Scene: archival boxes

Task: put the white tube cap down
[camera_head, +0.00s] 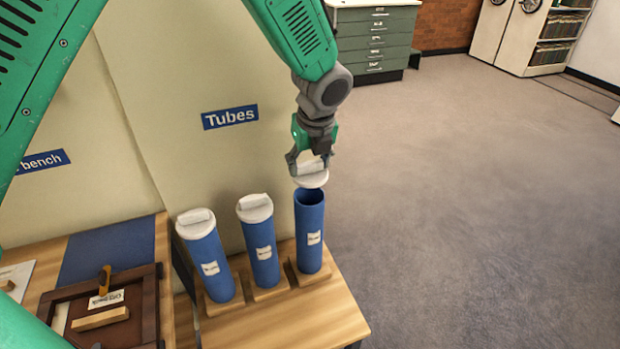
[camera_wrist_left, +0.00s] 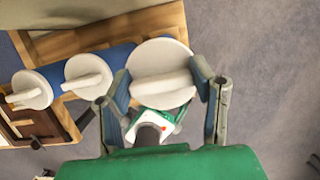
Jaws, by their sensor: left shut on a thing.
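My left gripper (camera_head: 313,160) is shut on the white tube cap (camera_head: 312,180), holding it just above the open top of the right-hand blue tube (camera_head: 309,232). In the left wrist view the cap hides most of that tube. My right gripper is not in view.
Two other blue tubes, the left one (camera_head: 212,262) and the middle one (camera_head: 262,250), wear white caps on the same wooden bench (camera_head: 290,325). A brown tray (camera_head: 148,300) with small items lies at the lower left. Open floor (camera_head: 470,220) lies to the right.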

